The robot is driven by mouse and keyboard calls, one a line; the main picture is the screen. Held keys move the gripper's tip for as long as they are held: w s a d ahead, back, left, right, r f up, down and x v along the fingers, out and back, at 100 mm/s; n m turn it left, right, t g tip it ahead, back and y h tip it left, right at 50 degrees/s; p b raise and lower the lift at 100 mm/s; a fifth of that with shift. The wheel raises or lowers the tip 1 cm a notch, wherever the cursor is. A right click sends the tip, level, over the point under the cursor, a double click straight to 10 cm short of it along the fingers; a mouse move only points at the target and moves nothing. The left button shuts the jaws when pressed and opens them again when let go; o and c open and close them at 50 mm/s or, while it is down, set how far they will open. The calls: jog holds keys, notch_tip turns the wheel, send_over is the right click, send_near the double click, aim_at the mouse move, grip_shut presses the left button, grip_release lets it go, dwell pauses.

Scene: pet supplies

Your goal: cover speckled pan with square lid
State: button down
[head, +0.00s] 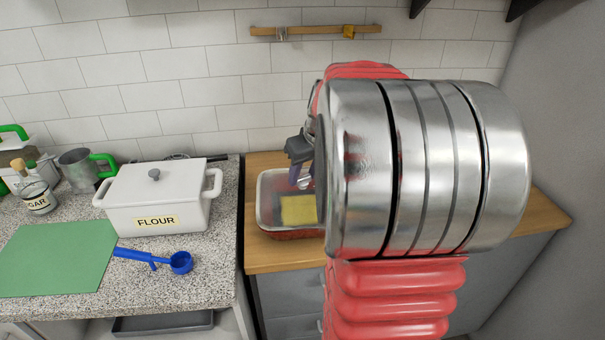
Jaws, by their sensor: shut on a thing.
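A rectangular pan (262,212) with a pale rim and reddish-brown lower side stands on the wooden counter, partly behind my arm. A flat yellow square (299,210) shows within its outline. My gripper (300,168) is above the pan, its dark fingers shut on a small silvery part, apparently the handle of the square lid (304,181). The lid's outline is hard to make out, and my large metal arm joint hides the right side. I cannot tell whether the lid touches the pan.
The wooden counter (262,262) is bare in front of the pan. Left, across a gap, a granite counter holds a white flour box (157,197), a blue scoop (160,260), a green mat (55,262) and a sugar jar (38,197). A wall rail (315,30) hangs behind.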

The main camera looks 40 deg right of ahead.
dwell(0.4)
jog(key=c, duration=1)
grip_release()
jog(key=shift+f, duration=0.1)
jog(key=v, duration=1.4)
jog(key=shift+f, duration=0.1)
